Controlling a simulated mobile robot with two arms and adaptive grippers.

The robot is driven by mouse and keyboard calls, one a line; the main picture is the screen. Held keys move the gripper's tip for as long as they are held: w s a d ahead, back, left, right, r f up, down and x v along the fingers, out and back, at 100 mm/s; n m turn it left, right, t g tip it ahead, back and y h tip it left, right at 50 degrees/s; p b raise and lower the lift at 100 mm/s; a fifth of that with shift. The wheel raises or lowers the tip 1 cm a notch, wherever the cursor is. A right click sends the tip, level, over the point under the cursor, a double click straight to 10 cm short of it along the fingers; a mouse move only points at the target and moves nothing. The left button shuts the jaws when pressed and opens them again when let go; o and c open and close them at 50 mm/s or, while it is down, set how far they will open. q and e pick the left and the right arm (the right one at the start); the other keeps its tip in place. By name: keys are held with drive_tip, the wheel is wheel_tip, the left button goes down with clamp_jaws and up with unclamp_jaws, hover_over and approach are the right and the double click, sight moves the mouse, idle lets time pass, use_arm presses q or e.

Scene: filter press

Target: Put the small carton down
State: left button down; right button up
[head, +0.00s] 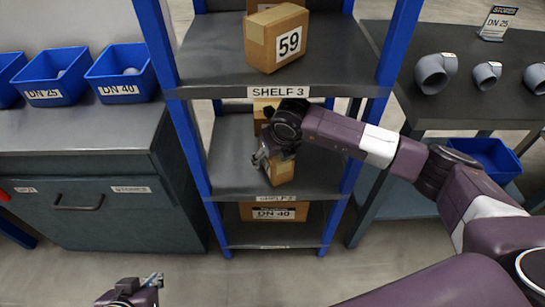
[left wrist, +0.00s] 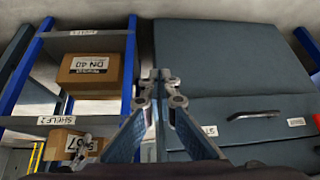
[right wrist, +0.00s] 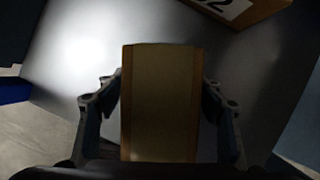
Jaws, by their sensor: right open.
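The small carton (head: 281,173) stands on the shelf labelled SHELF 2 (head: 235,178), near its front edge. In the right wrist view the carton (right wrist: 160,105) stands between the two open fingers (right wrist: 160,95), with a narrow dark gap on each side. My left gripper (head: 150,284) is low at the front, away from the shelves. Its fingertips (left wrist: 161,78) meet with nothing between them.
Another carton (head: 262,112) stands deeper on the same shelf. A carton marked 59 (head: 276,38) sits on SHELF 3 above, and a DN 40 carton (head: 273,211) below. Blue uprights (head: 190,150) flank the shelves. A cabinet (head: 90,210) stands left, a pipe-fitting table (head: 450,100) right.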

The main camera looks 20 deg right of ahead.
sight(284, 172)
use_arm(q)
drive_tip(key=shift+s, duration=0.1)
use_arm(e)
drive_tip(key=shift+s+r+p, duration=0.2)
drive_tip(key=shift+r+p, duration=0.15)
drive_tip(key=shift+r, duration=0.35)
drive_tip(key=s, duration=0.4)
drive_tip(key=s+d, duration=0.1)
drive_tip(key=s, duration=0.1)
drive_tip(key=shift+s+p, duration=0.35)
drive_tip(key=shift+s, duration=0.05)
drive_tip(key=s, duration=0.4)
drive_tip(key=shift+d+f, duration=0.1)
use_arm(q)
drive_tip(key=s+a+f+g, duration=0.2)
drive_tip(key=s+g, duration=0.1)
drive_tip(key=s, duration=0.4)
drive_tip(key=shift+y, duration=0.4)
use_arm(e)
drive_tip(key=shift+s, duration=0.6)
use_arm(q)
drive_tip(key=shift+s+a, duration=0.1)
drive_tip(key=shift+s, duration=0.05)
use_arm(e)
drive_tip(key=shift+s, duration=0.1)
